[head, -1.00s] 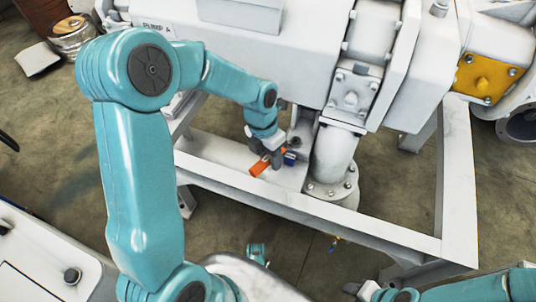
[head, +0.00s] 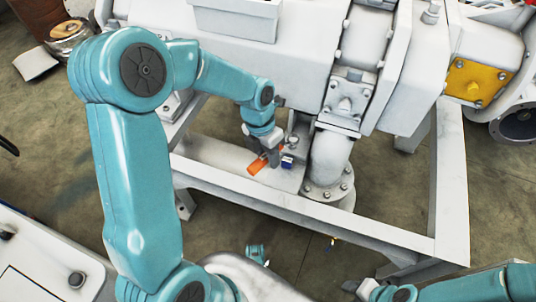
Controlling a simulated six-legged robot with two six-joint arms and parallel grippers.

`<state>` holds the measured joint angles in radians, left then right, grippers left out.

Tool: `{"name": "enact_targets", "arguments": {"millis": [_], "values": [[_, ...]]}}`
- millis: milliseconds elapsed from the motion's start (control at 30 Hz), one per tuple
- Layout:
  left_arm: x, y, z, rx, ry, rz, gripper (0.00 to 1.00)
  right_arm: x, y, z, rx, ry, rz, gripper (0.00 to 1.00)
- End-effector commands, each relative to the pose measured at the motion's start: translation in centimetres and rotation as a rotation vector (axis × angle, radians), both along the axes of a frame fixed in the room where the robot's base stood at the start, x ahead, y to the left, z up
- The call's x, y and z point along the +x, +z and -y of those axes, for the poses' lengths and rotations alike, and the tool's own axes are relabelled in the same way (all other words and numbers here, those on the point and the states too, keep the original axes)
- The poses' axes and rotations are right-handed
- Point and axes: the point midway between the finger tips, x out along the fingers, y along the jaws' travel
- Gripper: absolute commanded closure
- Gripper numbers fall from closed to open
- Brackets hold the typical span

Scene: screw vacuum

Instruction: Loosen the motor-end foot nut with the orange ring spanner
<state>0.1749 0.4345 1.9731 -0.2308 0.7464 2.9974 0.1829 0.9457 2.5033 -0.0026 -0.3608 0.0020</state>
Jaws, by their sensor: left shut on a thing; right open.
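The orange ring spanner (head: 258,167) shows low by the white frame beam, left of the pipe flange. My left gripper (head: 270,155) is shut on it, pointing down. A dark blue piece (head: 287,161) sits at the spanner's right end. A foot bolt or nut (head: 293,141) shows on the foot just above and right of the gripper. Whether the spanner's ring is around a nut is too small to tell. My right gripper (head: 362,291) is open and empty at the bottom edge, well away from the pump.
The white pump housing (head: 250,60) stands over the gripper. A vertical pipe with a bolted flange (head: 328,188) is close on the right. The frame's front beam (head: 340,229) runs below. A yellow plate (head: 478,80) is at the right. Open floor lies inside the frame.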

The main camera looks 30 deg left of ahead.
Motion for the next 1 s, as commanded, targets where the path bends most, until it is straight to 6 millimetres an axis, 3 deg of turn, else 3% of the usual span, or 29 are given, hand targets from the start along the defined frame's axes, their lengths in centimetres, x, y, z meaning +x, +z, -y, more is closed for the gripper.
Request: {"name": "enact_targets", "arguments": {"millis": [300,600,1000], "values": [[0.2,0.6,-0.3,0.002,-0.027,0.002,1.00,0.0,0.6,0.0,0.000,0.000,-0.001,0.57],[1.4,4.0,-3.7,0.003,-0.353,0.001,1.00,-0.3,4.0,-0.3,0.002,0.013,-0.006,0.57],[1.5,4.0,-4.1,0.000,-0.403,0.000,1.00,-0.4,3.9,-0.3,0.002,0.014,-0.006,0.57]]}}
